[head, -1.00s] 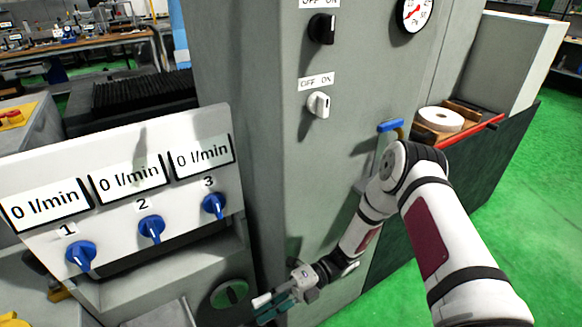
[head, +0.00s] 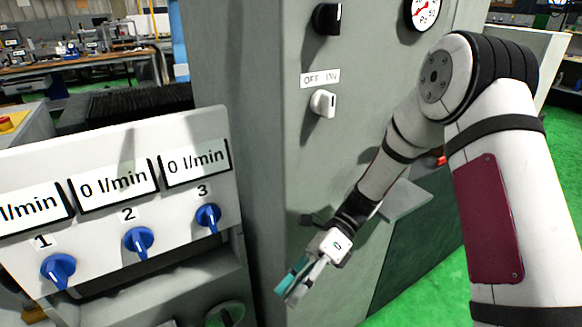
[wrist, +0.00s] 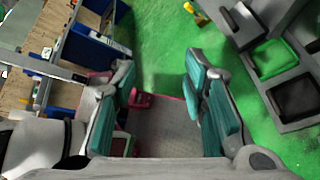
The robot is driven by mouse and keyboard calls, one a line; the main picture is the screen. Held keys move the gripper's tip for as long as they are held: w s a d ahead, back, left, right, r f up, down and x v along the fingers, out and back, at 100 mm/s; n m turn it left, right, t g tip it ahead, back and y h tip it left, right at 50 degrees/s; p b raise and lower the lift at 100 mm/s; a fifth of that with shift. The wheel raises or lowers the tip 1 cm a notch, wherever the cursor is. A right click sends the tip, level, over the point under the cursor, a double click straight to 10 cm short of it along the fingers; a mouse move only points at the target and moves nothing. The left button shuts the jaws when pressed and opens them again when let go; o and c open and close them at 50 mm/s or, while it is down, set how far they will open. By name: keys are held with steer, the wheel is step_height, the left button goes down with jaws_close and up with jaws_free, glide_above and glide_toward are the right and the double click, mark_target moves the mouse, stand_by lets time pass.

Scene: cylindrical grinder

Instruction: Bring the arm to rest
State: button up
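My gripper (head: 292,283) hangs in front of the grey machine cabinet (head: 270,130) in the head view, below the white rotary switch and right of the valve panel. In the wrist view my gripper (wrist: 165,105) shows its teal-padded fingers spread apart with nothing between them. It is open and empty, and no touch with the cabinet can be made out. My arm is bent, with its elbow high at the right of the head view.
The panel with blue valve knobs (head: 139,241) reads 0 l/min. A white switch (head: 323,103), a black switch (head: 327,18) and a gauge (head: 422,12) are on the cabinet. A grey ledge (head: 405,200) lies behind my forearm. Green floor (head: 430,290) is open at lower right.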

steer(key=s+d+r+n+t+h+b, duration=0.4)
steer(key=s+d+r+n+h+b, duration=0.3)
steer(key=d+n, duration=0.25)
steer(key=s+d+f+n+t+h+b, duration=0.2)
steer(key=s+d+f+n+t+b, duration=0.3)
steer(key=s+d+n+b, duration=0.45)
step_height(320, 180, up, 28)
steer(key=s+t+p, duration=0.1)
steer(key=t+p, duration=0.3)
steer(key=p, duration=2.2)
steer(key=shift+a+t+p, duration=0.15)
steer(key=shift+t+p, duration=0.25)
